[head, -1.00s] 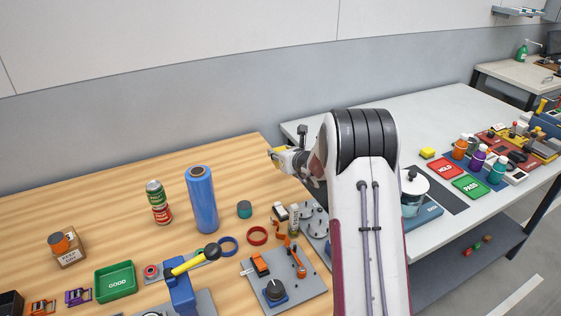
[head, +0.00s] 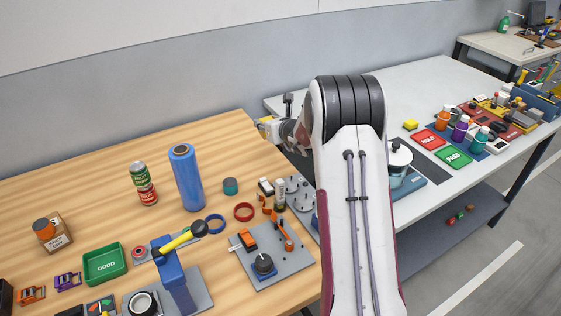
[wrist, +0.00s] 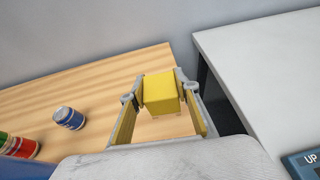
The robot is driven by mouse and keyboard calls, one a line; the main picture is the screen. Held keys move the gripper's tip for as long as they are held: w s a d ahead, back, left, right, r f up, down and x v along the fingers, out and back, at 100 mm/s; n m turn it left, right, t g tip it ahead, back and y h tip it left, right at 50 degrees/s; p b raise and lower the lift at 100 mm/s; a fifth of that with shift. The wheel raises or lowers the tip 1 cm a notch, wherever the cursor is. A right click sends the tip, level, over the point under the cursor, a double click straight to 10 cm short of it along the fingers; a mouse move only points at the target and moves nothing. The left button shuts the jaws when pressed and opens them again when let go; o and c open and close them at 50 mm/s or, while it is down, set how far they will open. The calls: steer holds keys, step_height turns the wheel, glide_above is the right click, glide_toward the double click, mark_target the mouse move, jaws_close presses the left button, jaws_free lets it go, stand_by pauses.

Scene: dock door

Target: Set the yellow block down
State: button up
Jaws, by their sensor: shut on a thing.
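The yellow block (wrist: 161,90) sits between the two fingers of my gripper (wrist: 161,100) in the wrist view. My gripper is shut on it and holds it over the wooden table (wrist: 90,90), near that table's right end. In the head view my gripper (head: 266,125) shows at the far right corner of the wooden table, with a bit of yellow at its tip. My arm hides part of the gap between the tables. The block's underside is hidden, so I cannot tell its exact height.
A white table (head: 420,90) stands to the right, past a dark gap. A blue roll (head: 187,178) and a can (head: 143,184) stand on the wood.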

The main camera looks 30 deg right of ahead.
steer(key=s+d+r, duration=0.1)
steer(key=s+r, duration=0.2)
steer(key=s, duration=0.3)
steer(key=s+d+r, duration=0.2)
steer(key=s, duration=0.5)
steer(key=shift+n+y, duration=0.3)
steer(key=shift+y, duration=0.2)
steer(key=s+a, duration=0.1)
steer(key=a, duration=0.1)
steer(key=s+a+f, duration=0.1)
steer(key=a, duration=0.1)
steer(key=shift+s+f, duration=0.15)
steer(key=shift+s, duration=0.25)
step_height(320, 180, down, 6)
steer(key=shift+f, duration=0.15)
steer(key=shift+f, duration=1.85)
steer(key=shift+f, duration=0.6)
